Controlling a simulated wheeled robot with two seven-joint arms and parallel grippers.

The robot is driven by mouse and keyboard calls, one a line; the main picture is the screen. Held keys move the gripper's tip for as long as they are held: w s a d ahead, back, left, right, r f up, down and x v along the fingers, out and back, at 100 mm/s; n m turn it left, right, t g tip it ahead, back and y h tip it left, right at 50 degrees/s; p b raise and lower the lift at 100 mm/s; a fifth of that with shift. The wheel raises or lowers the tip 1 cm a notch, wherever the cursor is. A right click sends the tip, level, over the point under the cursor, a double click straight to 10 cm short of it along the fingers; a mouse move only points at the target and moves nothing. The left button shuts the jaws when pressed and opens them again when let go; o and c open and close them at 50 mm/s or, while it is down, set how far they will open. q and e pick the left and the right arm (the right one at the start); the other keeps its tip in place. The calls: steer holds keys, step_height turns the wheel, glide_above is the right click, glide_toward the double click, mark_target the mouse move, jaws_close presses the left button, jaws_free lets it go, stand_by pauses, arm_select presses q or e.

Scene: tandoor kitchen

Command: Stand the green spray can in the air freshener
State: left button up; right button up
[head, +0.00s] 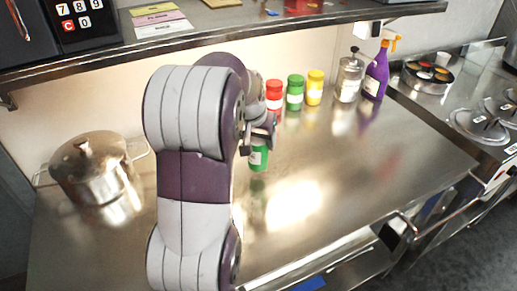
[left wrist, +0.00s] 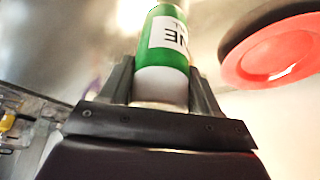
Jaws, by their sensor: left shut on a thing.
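My left gripper (head: 262,133) is shut on the green spray can (head: 258,158), which hangs below the fingers over the steel counter. In the left wrist view the can (left wrist: 175,40) sits between the two fingers (left wrist: 160,92); its green body has a white label with upside-down dark letters. My right gripper is not in view.
Red (head: 273,95), green (head: 295,93) and yellow (head: 315,88) jars stand at the counter's back, with a metal dispenser (head: 350,78) and purple spray bottle (head: 376,75). A lidded pot (head: 95,172) stands left. The shelf (head: 235,32) overhangs. The counter's right-front is clear.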

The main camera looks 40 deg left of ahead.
mark_target(258, 151)
arm_select(q)
step_height(258, 151, down, 4)
steer(key=shift+s+d+r, duration=0.1)
steer(key=shift+r, duration=0.05)
steer(key=shift+f, duration=0.2)
steer(key=o, duration=1.2)
